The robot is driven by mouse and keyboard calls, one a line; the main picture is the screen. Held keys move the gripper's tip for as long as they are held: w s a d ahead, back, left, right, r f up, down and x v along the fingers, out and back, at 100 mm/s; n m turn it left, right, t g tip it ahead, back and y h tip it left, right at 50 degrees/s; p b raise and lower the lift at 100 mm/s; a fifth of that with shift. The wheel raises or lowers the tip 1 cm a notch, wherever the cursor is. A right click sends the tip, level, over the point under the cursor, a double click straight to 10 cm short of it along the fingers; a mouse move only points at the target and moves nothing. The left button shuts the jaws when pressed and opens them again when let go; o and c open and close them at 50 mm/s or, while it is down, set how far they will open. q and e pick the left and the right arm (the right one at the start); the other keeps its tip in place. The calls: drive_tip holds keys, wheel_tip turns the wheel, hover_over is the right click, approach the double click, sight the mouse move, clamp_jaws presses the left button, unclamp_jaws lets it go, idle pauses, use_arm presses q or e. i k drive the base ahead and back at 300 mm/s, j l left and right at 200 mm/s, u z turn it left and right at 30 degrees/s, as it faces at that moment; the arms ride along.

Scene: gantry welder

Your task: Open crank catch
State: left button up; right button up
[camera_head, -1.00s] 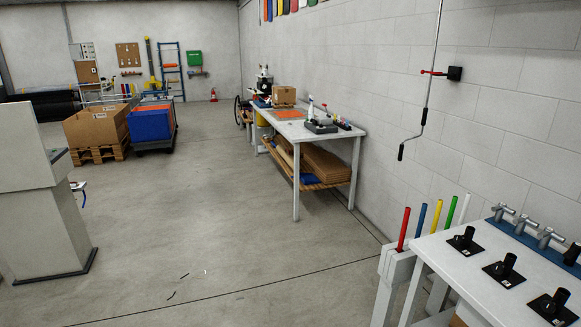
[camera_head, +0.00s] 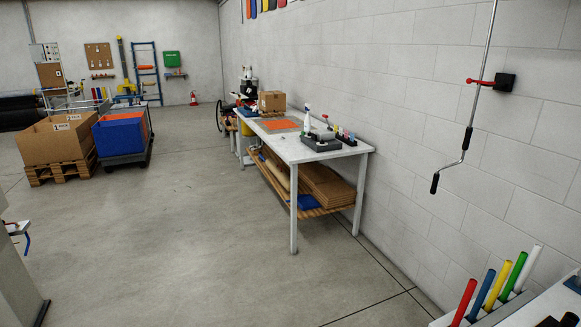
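A grey crank rod (camera_head: 478,95) hangs down along the right wall, with a bent lower end and a black handle grip (camera_head: 435,184) at its bottom. A catch with a red lever (camera_head: 480,82) on a black wall block (camera_head: 504,82) sits at about the rod's mid-height. The red lever reaches left from the block to the rod. I cannot tell from here how its end sits around the rod. Neither of my grippers is in view.
A white workbench (camera_head: 330,155) with bottles and boxes stands along the wall ahead. Coloured tubes (camera_head: 495,285) stand in a rack at the lower right, beside a white table. Pallets with cardboard (camera_head: 55,140) and blue boxes are at the left. The floor between is clear.

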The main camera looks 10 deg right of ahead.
sight(470, 81)
drive_tip(key=i+l+z, duration=0.1)
drive_tip(key=i+z, duration=0.3)
drive_tip(key=i, duration=0.35)
drive_tip(key=i+j+z, duration=0.15)
drive_tip(key=i+z, duration=0.2)
drive_tip(key=i, duration=0.4)
drive_tip(key=i+z, duration=0.25)
drive_tip(key=i, duration=0.6)
drive_tip(key=i+j+z, duration=0.25)
drive_tip(key=i, duration=0.55)
drive_tip(key=i+z, duration=0.3)
drive_tip(key=k+l, duration=0.05)
